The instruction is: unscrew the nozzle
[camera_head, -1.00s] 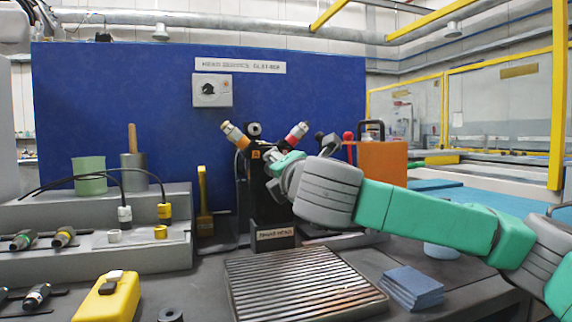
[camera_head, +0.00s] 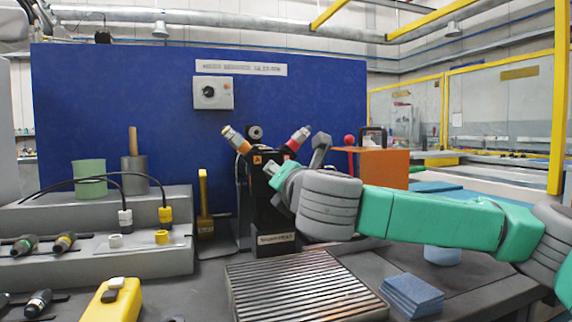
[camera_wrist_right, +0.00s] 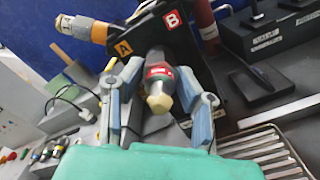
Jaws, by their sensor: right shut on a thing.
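A dark fixture (camera_head: 264,205) stands on the bench, with an orange-banded nozzle (camera_head: 236,139) at its upper left and a red nozzle (camera_head: 297,138) at its upper right. In the right wrist view, a red-banded nozzle with a cream tip (camera_wrist_right: 157,98) sits on the front of the fixture, below the A and B labels. My right gripper (camera_wrist_right: 158,92) is shut on this nozzle, with one grey-blue finger on each side. In the head view, my right gripper (camera_head: 281,178) covers this nozzle. My left gripper is not in view.
A ribbed tray (camera_head: 305,287) lies in front of the fixture. Blue pads (camera_head: 412,292) and an orange box (camera_head: 384,168) are to the right. A grey stepped rack (camera_head: 100,262) with cables and connectors is at left, near a yellow device (camera_head: 114,300).

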